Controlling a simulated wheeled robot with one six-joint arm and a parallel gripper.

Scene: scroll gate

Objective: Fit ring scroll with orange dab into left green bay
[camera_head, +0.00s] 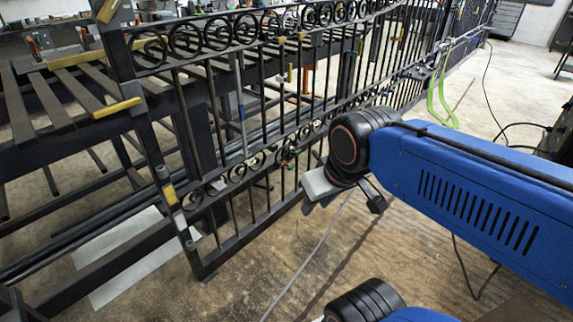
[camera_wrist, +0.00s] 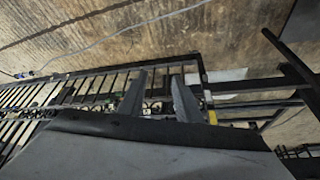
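A black iron gate (camera_head: 262,95) stands upright across the head view, with a row of ring scrolls (camera_head: 237,27) along its top and smaller scrolls (camera_head: 232,172) in a lower band. I cannot make out an orange dab on any ring, nor a green bay on the gate. My gripper (camera_head: 318,188) is in front of the gate's lower part, partly hidden by my wrist in the head view. In the wrist view my gripper (camera_wrist: 157,82) has its two fingers apart, with nothing visible held between them. The gate's bars (camera_wrist: 95,88) show beyond the fingers.
Yellow pieces (camera_head: 117,108) sit on the gate's left post and the dark slatted bench (camera_head: 50,105). A bright green loop (camera_head: 440,103) hangs near the gate's far end. A pale sheet (camera_head: 140,262) lies under the bench.

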